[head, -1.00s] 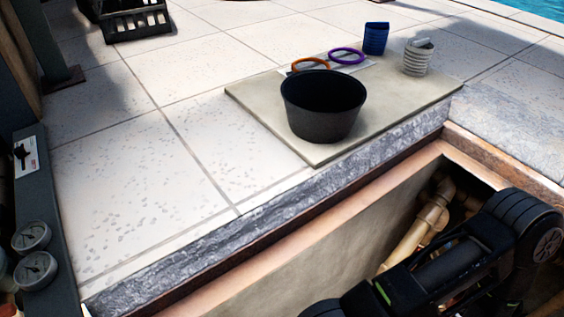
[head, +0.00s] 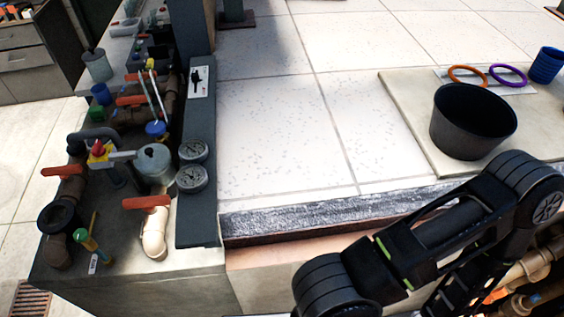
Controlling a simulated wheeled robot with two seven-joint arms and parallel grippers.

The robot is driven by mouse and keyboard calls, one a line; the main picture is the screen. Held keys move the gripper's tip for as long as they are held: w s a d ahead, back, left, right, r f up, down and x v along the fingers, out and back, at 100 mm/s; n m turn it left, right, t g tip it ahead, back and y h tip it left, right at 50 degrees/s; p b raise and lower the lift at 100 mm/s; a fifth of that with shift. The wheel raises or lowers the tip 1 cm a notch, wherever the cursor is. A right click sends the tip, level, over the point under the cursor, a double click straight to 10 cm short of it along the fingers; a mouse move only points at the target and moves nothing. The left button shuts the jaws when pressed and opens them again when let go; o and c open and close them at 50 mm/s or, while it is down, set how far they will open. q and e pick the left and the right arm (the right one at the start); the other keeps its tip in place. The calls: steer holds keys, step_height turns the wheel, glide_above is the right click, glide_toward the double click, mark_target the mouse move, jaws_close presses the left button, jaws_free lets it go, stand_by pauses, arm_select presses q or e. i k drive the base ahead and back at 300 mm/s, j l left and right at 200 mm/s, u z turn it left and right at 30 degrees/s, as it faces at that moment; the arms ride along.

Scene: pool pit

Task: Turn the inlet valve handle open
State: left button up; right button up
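Several orange-red valve handles sit on pipes on the bench at the left of the head view. One handle (head: 146,202) tops a cream pipe elbow (head: 154,238) near the bench's front. Another handle (head: 63,171) is on a brown pipe at the left edge, and a third (head: 131,101) lies farther back. I cannot tell which one is the inlet valve handle. A black arm of mine crosses the lower right, but its fingers are not visible. Neither gripper is in view, and no gripper is seen at the handles.
Two round gauges (head: 192,165) and a label (head: 199,80) are on a dark post beside the pipes. A grey pot (head: 154,163) stands among the pipes. A black bucket (head: 470,122) and rings stand on a slab (head: 410,125) at right. An open pit with pipes lies at lower right.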

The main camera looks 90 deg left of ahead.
mark_target(148, 203)
steer(key=u, duration=0.4)
steer(key=k+l+u, duration=0.1)
steer(key=u, duration=0.75)
steer(key=k+u, duration=0.1)
steer(key=u, duration=0.75)
steer(key=k+u, duration=0.15)
steer(key=u, duration=0.25)
